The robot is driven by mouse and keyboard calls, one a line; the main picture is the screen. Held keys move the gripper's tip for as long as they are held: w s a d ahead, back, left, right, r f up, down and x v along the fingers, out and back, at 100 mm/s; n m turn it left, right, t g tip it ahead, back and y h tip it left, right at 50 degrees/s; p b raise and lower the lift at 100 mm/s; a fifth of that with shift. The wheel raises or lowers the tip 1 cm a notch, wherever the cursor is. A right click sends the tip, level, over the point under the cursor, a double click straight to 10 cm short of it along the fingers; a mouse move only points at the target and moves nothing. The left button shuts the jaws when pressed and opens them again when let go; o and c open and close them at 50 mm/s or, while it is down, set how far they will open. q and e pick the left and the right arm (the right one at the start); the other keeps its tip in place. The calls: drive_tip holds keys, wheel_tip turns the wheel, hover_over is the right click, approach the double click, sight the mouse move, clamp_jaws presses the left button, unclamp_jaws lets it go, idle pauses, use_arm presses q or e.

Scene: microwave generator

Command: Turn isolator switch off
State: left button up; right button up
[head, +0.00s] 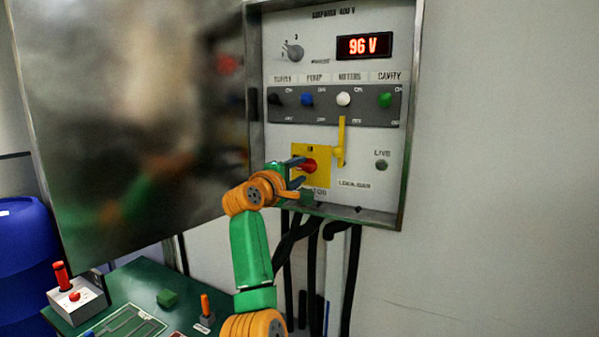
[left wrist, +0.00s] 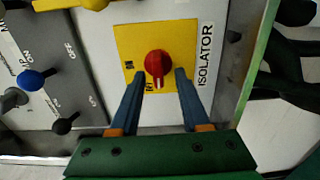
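The isolator switch is a red rotary knob (head: 309,166) on a yellow plate (head: 325,173) at the panel's lower left. In the left wrist view the knob (left wrist: 157,64) sits on its yellow plate (left wrist: 182,38), beside the ISOLATOR label (left wrist: 205,54). Its white mark points to the lower edge of the picture, near one of two small position labels too blurred to read surely. My left gripper (head: 297,174) is at the knob. In the left wrist view its blue fingers (left wrist: 159,76) are open, one on each side of the knob, with small gaps visible. My right gripper is not in view.
Above are a row of coloured toggles (head: 343,99) and a 96 V display (head: 364,46). The open cabinet door (head: 120,110) stands left. A green bench (head: 140,285) with small items is below; black cables (head: 313,265) hang underneath.

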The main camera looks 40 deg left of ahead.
use_arm(q)
drive_tip(key=b+v, duration=0.5)
drive_tip(key=v, duration=0.2)
idle(0.3)
